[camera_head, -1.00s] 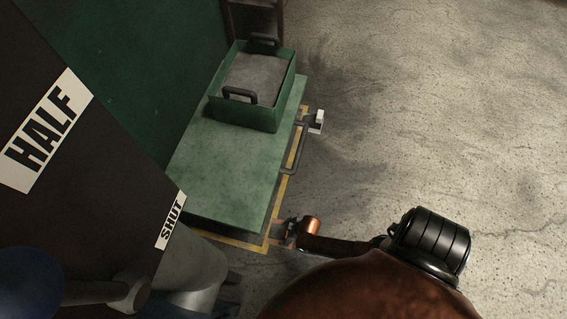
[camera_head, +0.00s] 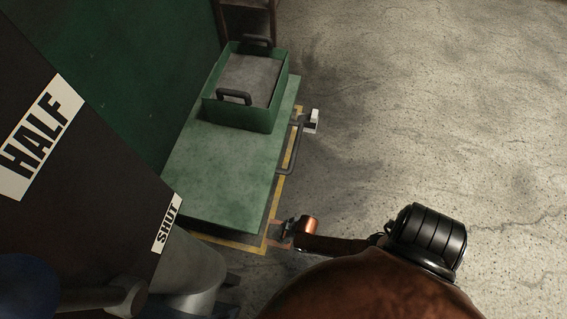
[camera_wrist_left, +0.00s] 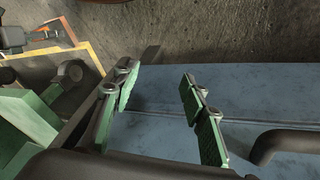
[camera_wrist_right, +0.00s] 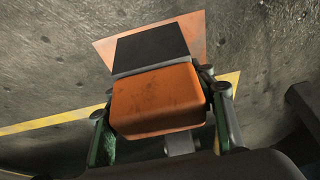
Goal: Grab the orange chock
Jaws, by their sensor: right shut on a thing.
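The orange chock (camera_wrist_right: 158,100) fills the middle of the right wrist view, between the fingers of my right gripper (camera_wrist_right: 160,115), which is shut on it. A dark, flat, square face (camera_wrist_right: 150,47) with a pale edge adjoins its far side. An orange patch (camera_wrist_right: 190,30) on the floor shows behind it.
A green cart (camera_head: 215,170) carrying a green box (camera_head: 243,114) stands inside yellow floor lines, with a dark handle (camera_head: 292,150) on its right side. A dark panel marked HALF and SHUT (camera_head: 110,150) rises at left. Open concrete floor (camera_head: 420,110) lies to the right.

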